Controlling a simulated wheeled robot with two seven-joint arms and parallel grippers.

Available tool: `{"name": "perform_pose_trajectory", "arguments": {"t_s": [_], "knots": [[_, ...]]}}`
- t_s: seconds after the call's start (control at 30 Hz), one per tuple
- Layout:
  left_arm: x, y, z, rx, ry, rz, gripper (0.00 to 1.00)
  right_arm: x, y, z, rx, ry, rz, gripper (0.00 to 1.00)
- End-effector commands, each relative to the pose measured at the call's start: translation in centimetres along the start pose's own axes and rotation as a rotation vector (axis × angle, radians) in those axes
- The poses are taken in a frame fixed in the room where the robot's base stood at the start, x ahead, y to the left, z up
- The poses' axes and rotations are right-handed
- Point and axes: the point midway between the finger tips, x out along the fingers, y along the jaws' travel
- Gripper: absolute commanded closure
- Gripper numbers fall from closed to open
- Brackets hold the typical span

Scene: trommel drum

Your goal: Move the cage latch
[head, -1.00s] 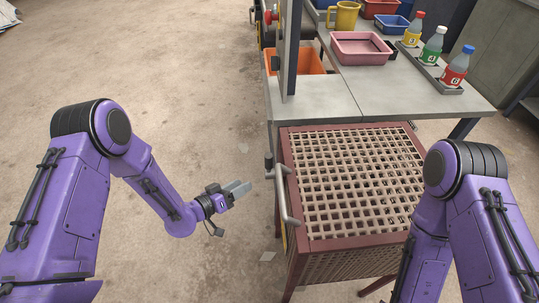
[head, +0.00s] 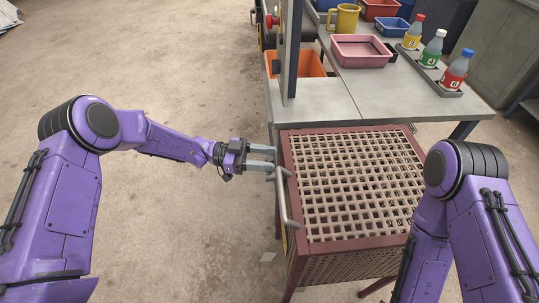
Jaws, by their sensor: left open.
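The cage (head: 362,182) is a dark-red frame with a beige lattice top, standing right of centre. A grey bar handle (head: 283,203) runs along its left side. The latch is a small dark piece at the cage's upper left corner, beside the handle's far end; my left gripper now largely covers it. My left gripper (head: 267,159) is open, its two grey fingers pointing right at that corner. I cannot tell whether the fingers touch the latch or sit around it. My right arm is at the right, in front of the cage's right side; its gripper is out of view.
A grey table (head: 400,95) behind the cage holds a pink tray (head: 362,50), a yellow mug (head: 344,18) and capped bottles (head: 433,47). A dark upright post (head: 291,50) stands at its left, near an orange bin (head: 310,64).

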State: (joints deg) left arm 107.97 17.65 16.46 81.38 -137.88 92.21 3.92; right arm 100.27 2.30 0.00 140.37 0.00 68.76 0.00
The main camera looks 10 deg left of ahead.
Motion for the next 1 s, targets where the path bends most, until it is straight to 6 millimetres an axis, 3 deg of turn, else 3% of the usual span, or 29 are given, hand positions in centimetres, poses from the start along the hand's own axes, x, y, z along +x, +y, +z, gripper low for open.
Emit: {"name": "perform_pose_trajectory", "arguments": {"t_s": [0.13, 0.37, 0.4, 0.53, 1.0], "knots": [[1.24, 0.03, 0.01, -0.001, 0.0, 0.0, 0.52, -0.32, 0.03, -0.13, 0.0, 0.0, 0.0, 0.57], [1.38, 0.02, 0.09, -0.001, -0.001, -0.001, 0.52, -0.27, 0.02, -0.11, 0.0, 0.0, 0.0, 0.57], [1.37, 0.02, 0.09, -0.001, -0.001, -0.001, 0.58, -0.27, 0.02, -0.11, 0.0, 0.0, 0.0, 0.57], [1.36, 0.01, 0.08, -0.001, -0.001, -0.001, 1.0, -0.27, 0.02, -0.11, 0.0, 0.0, 0.0, 0.57], [1.5, 0.79, 0.2, 0.09, -0.02, 0.0, 1.0, 0.16, -0.02, 0.07, 0.0, 0.0, 0.0, 0.57]]}}
